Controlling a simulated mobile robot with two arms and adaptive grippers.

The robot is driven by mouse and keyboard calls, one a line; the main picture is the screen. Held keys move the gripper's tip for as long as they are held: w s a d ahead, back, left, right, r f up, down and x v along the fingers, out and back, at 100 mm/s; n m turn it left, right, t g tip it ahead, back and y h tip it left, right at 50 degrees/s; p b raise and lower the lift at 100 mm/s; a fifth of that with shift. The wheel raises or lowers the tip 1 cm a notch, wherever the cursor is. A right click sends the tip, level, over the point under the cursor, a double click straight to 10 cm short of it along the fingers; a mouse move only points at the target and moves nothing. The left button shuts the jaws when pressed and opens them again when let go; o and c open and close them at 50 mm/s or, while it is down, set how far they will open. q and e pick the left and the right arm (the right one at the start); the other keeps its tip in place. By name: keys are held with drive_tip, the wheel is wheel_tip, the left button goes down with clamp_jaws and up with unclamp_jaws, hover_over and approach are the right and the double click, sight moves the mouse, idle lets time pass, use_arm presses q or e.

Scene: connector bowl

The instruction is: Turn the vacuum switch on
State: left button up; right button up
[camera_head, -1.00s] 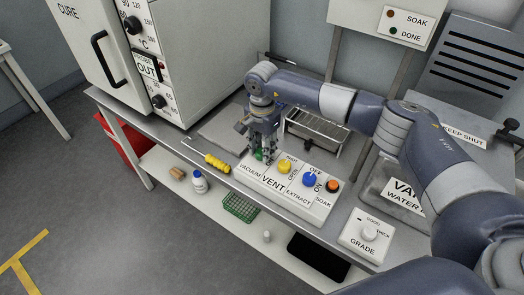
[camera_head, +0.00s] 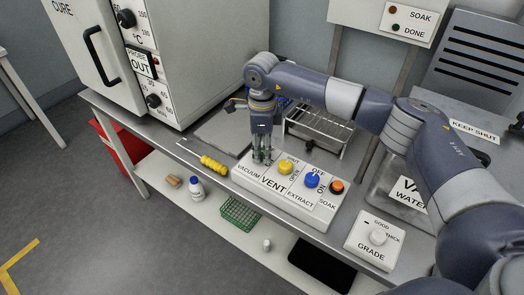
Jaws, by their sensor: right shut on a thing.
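The white control panel (camera_head: 290,200) lies on the steel bench, with labels VACUUM, VENT, EXTRACT and SOAK. My right gripper (camera_head: 262,158) points down at the VACUUM end of the panel and is shut on the vacuum switch, which its fingers hide. The switch's position cannot be seen. A yellow knob (camera_head: 286,167) stands by VENT, a blue knob (camera_head: 312,180) by EXTRACT and an orange button (camera_head: 337,187) by SOAK. My left gripper is not in view.
A yellow-handled tool (camera_head: 214,165) lies left of the panel. A wire rack (camera_head: 318,128) stands behind it. The white CURE oven (camera_head: 190,60) is at the left back. A GRADE box (camera_head: 374,241) sits at the right front. A lower shelf holds a bottle (camera_head: 196,188) and a green rack (camera_head: 240,213).

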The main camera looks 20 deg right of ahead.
sight(262, 151)
drive_tip(key=shift+m+b, duration=0.55)
drive_tip(key=shift+m, duration=1.35)
drive_tip(key=o, duration=1.1)
drive_tip(key=shift+c, duration=0.2)
drive_tip(key=shift+r, duration=0.1)
wheel_tip(262, 151, up, 12)
drive_tip(key=shift+s, duration=0.1)
